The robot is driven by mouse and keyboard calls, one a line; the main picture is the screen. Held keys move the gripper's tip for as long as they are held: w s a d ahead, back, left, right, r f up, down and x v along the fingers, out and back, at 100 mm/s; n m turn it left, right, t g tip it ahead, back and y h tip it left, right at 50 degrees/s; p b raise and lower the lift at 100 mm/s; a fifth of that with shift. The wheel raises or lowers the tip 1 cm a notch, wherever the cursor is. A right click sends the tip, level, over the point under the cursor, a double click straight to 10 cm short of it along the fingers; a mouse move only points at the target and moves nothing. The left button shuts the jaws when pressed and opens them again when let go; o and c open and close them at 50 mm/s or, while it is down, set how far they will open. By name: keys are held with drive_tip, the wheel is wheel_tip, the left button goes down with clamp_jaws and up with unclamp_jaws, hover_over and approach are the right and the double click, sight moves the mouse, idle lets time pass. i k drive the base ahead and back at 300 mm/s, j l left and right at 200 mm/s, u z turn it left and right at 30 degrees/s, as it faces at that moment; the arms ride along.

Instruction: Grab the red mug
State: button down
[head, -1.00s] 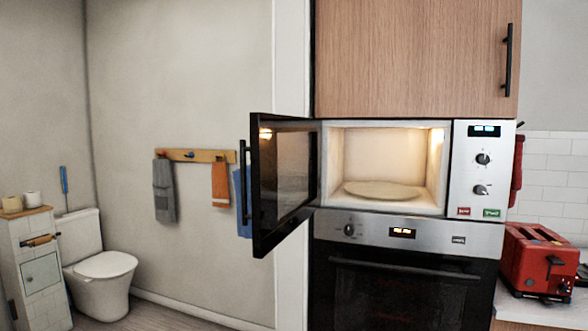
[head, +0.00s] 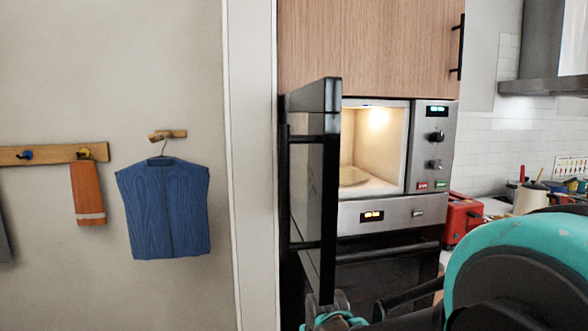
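I see no red mug in the head view. My arm (head: 525,275), teal and black, fills the lower right. A teal and dark end part that looks like my gripper (head: 335,312) shows at the bottom edge, just below the open microwave door. It is mostly cut off by the frame, so its fingers cannot be made out. I cannot tell whether it touches the door.
The microwave (head: 375,150) is lit, with a plate (head: 352,177) inside. Its open door (head: 315,190) juts toward me, nearly edge-on. A red toaster (head: 459,219) stands right of the oven (head: 375,268). A blue garment (head: 165,212) hangs on the left wall.

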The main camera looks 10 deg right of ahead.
sight(563, 203)
drive_tip(key=j+z, duration=0.1)
drive_tip(key=l+z, duration=0.3)
drive_tip(key=z, duration=0.15)
drive_tip(key=i+l+z, duration=0.1)
drive_tip(key=l+z, duration=0.2)
drive_tip(key=z, duration=0.15)
drive_tip(key=i+l+z, duration=0.15)
drive_tip(key=l, duration=0.35)
drive_tip(key=i+l+z, duration=0.1)
drive_tip(key=i+l, duration=0.15)
drive_tip(key=l, duration=0.2)
drive_tip(key=i+l+z, duration=0.15)
drive_tip(key=l, duration=0.25)
drive_tip(key=i+l+z, duration=0.1)
drive_tip(key=i+l, duration=0.45)
drive_tip(key=l, duration=0.2)
drive_tip(key=i+l, duration=0.25)
drive_tip(key=l, duration=0.15)
